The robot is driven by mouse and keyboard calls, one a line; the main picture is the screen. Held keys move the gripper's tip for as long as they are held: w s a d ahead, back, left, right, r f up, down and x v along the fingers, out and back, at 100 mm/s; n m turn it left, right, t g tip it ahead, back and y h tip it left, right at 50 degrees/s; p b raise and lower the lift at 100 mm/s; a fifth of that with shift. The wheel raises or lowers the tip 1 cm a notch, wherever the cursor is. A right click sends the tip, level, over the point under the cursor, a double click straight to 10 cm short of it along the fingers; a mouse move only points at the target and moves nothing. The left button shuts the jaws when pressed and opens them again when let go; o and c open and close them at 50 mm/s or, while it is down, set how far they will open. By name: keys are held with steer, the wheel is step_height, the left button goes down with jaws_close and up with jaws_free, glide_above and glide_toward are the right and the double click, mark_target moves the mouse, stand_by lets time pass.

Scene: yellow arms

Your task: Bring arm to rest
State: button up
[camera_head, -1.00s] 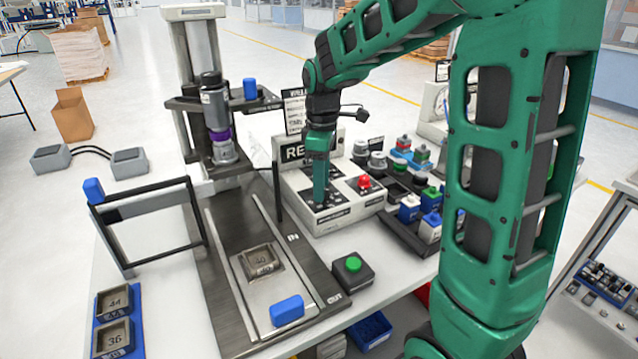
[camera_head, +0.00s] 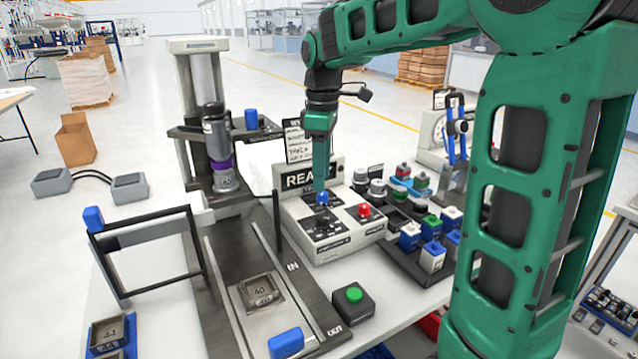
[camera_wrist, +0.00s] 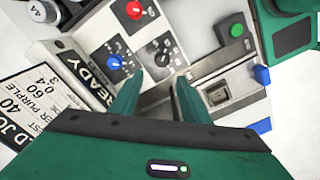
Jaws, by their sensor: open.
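My green arm reaches in from the right in the head view, with my gripper (camera_head: 320,188) pointing down above the white control box (camera_head: 343,249). In the wrist view my gripper (camera_wrist: 152,88) shows two green fingers apart with nothing between them. The box carries a blue knob (camera_wrist: 114,61), a red knob (camera_wrist: 134,10) and a black knob (camera_wrist: 162,57). In the head view the blue knob (camera_head: 322,197) sits just below the fingertips; whether they touch it is unclear there, but the wrist view shows the fingers off it. The box's sign reads READY (camera_wrist: 97,80).
A press (camera_head: 217,140) stands left of the box, with a metal block (camera_head: 257,291) on its rail bed. A green button (camera_head: 354,294) is in front. Several colored stamps (camera_head: 432,257) sit in a rack at right. A black frame (camera_head: 150,235) stands at left.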

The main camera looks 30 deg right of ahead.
stand_by(0.5)
steer(key=s+d+f+m, duration=0.3)
steer(key=s+m, duration=0.2)
steer(key=s, duration=0.4)
steer(key=s+d+f+m, duration=0.3)
steer(key=s+m, duration=0.3)
steer(key=s, duration=0.4)
steer(key=s+d+f+m, duration=0.3)
steer(key=s+f+m, duration=0.2)
steer(key=s, duration=0.5)
steer(key=shift+s+d+m, duration=0.2)
steer(key=shift+d+m, duration=0.05)
steer(key=shift+m, duration=0.15)
steer(key=shift+w+f, duration=0.25)
steer(key=shift+w, duration=0.4)
